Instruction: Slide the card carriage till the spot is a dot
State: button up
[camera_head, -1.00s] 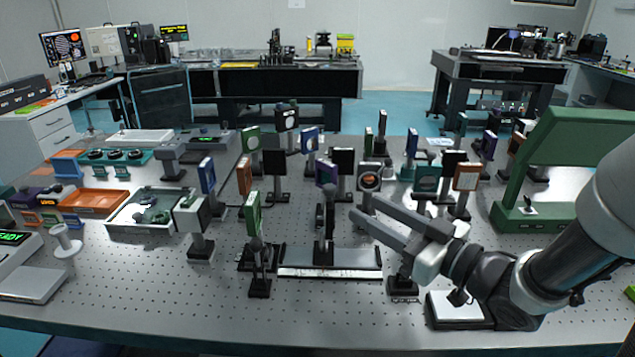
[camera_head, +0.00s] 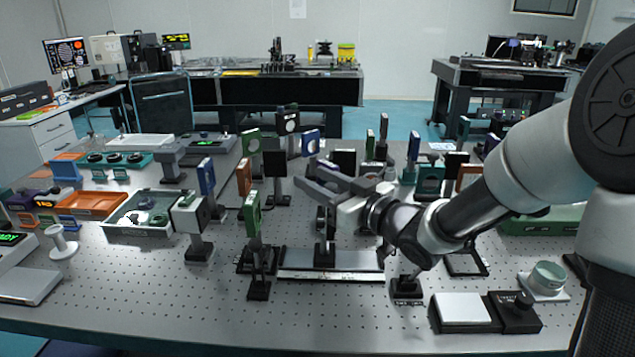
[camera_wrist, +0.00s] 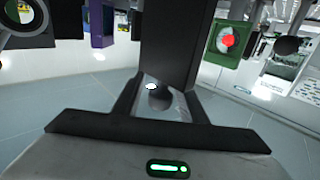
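The card carriage (camera_head: 325,254) stands on a short rail (camera_head: 330,276) with a pale front edge, at the front middle of the table. Its upper post and card are mostly hidden behind my gripper (camera_head: 312,173) in the head view. My gripper is open, its two fingers apart at the height of the carriage's top. In the wrist view a round black knob (camera_wrist: 158,98) shows between the dark fingers, and a dark upright panel (camera_wrist: 170,42) rises behind it. I cannot tell whether the fingers touch the knob. A red spot (camera_wrist: 228,41) shows on a green-framed mount at the right.
A green mount (camera_head: 253,215) and a white-faced block (camera_head: 187,214) stand left of the rail. Several other optic mounts crowd behind it. A low black base (camera_head: 407,288) sits right of the rail. The front strip of table is mostly clear.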

grip_shut()
jog(key=shift+d+p, duration=0.45)
jog(key=shift+d, duration=0.15)
grip_release()
jog(key=shift+a, duration=0.1)
jog(key=p+v, duration=0.3)
jog(key=v, duration=1.4)
jog(key=shift+d, duration=0.25)
jog(key=shift+s, duration=0.15)
